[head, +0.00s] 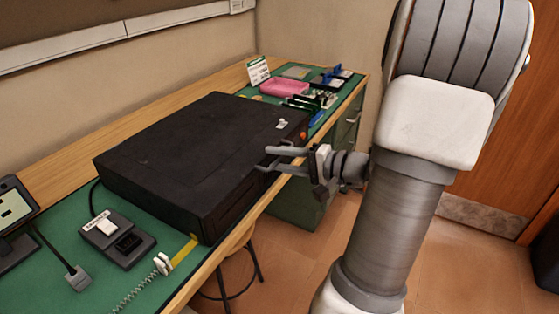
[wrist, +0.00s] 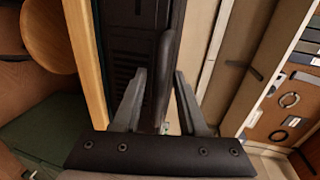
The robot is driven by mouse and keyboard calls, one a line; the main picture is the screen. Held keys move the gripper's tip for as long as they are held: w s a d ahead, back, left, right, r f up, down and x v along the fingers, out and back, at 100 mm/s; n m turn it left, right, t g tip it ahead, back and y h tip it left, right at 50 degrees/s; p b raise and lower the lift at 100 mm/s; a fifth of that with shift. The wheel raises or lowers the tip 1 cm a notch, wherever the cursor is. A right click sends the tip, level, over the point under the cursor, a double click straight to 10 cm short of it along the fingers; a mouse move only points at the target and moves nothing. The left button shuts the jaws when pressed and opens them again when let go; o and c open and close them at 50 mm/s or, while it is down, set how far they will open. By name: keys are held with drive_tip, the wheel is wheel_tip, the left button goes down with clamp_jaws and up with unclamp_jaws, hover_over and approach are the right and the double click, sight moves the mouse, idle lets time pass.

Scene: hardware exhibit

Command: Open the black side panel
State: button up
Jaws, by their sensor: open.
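The black case (head: 205,205) lies flat on the green mat of the workbench, its broad black side panel (head: 190,140) facing up and looking closed. My gripper (head: 268,159) is open at the case's right-hand long edge, with its fingers pointing at the case. In the wrist view, the two grey fingers (wrist: 160,72) stand apart with a dark, rounded strip (wrist: 164,85) showing between them. That strip looks like an edge or handle of the case; I cannot tell whether the fingers touch it. A vented black face (wrist: 122,85) shows left of it.
A small black device (head: 117,238) and a coiled cord stand near the case's front left. A pink tray (head: 284,88) and small parts lie beyond the case. A stool (head: 232,270) stands below the bench edge. Open floor lies to the right.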

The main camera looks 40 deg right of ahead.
clamp_jaws()
idle(1.4)
